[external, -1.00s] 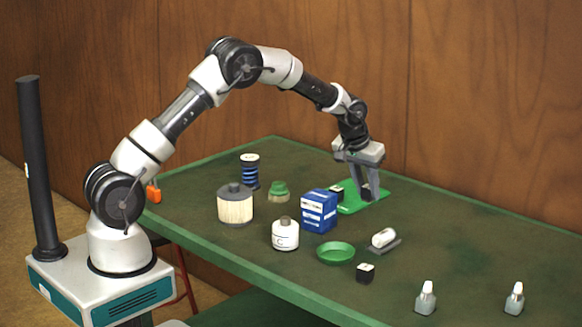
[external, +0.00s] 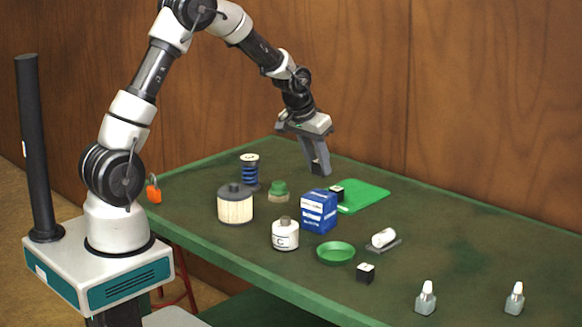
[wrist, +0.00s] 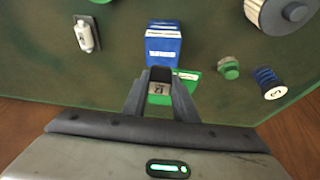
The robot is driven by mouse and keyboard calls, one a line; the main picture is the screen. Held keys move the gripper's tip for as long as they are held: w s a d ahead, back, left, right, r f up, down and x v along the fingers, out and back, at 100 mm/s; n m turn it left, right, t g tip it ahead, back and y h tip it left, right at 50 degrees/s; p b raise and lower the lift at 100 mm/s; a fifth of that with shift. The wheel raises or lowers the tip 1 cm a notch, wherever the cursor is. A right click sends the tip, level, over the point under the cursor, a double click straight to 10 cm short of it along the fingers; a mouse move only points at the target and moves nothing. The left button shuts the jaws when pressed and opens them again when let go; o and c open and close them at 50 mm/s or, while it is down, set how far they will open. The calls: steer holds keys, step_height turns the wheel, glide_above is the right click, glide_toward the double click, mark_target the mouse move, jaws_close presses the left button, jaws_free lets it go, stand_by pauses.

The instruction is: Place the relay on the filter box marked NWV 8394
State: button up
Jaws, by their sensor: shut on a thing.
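My gripper (external: 322,172) is in the air behind the blue box in the external view. In the wrist view my gripper (wrist: 160,92) is shut on a small dark block with a pale marked face, the relay (wrist: 159,88). In the external view the fingers hide most of it. The filter box (external: 319,212) is a blue and white carton standing upright on the table. It also shows in the wrist view (wrist: 163,48), beyond the fingertips. Its label is too small to read. The relay is apart from the box.
The right rear table is clear.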

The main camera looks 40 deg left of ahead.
mark_target(316, 175)
steer(key=shift+f+b, duration=0.3)
steer(key=shift+f, duration=2.25)
steer(key=o, duration=1.1)
steer(key=shift+c, duration=0.2)
